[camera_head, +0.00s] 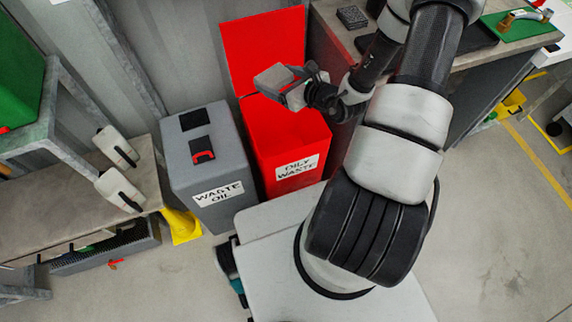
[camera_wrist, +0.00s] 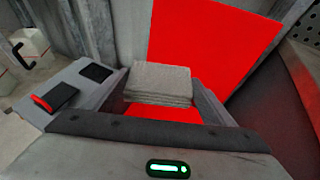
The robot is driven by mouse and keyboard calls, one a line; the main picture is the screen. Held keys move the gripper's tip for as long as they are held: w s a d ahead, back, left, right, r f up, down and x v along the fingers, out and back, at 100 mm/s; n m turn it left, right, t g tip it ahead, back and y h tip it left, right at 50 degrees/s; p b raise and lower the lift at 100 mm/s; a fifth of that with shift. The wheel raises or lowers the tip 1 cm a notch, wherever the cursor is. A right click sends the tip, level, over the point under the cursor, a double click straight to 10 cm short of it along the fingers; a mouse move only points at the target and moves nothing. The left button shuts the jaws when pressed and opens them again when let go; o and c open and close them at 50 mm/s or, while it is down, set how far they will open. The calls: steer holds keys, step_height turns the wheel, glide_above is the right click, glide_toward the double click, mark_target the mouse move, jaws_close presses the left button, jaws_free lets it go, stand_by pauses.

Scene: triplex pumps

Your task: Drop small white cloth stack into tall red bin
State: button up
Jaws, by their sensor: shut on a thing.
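The tall red bin (camera_head: 287,143) stands below my arm in the head view, its lid raised at the back and "OILY WASTE" on its front. In the wrist view its red lid (camera_wrist: 210,50) rises behind the cloths. The small white cloth stack (camera_wrist: 160,82) is between the fingers of my gripper in the wrist view, with its folded layers showing. My gripper (camera_head: 288,84) is above the open bin in the head view, shut on the stack. I cannot make out the stack clearly in the head view.
A grey bin (camera_head: 207,160) marked "WASTE OIL" stands left of the red bin. White jugs (camera_head: 119,188) sit on a bench at the left. A workbench (camera_head: 340,32) with a green mat (camera_head: 515,25) is at the right. The floor at the lower right is clear.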

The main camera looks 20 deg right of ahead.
steer(key=d+f+m+h+b, duration=0.2)
steer(key=f+b, duration=0.6)
steer(key=f, duration=0.7)
steer(key=shift+s+d+m+t+h+b, duration=0.3)
steer(key=shift+s+d+t+h+b, duration=0.15)
steer(key=shift+d, duration=0.4)
steer(key=o, duration=1.2)
steer(key=shift+p+v, duration=2.65)
steer(key=shift+v, duration=6.05)
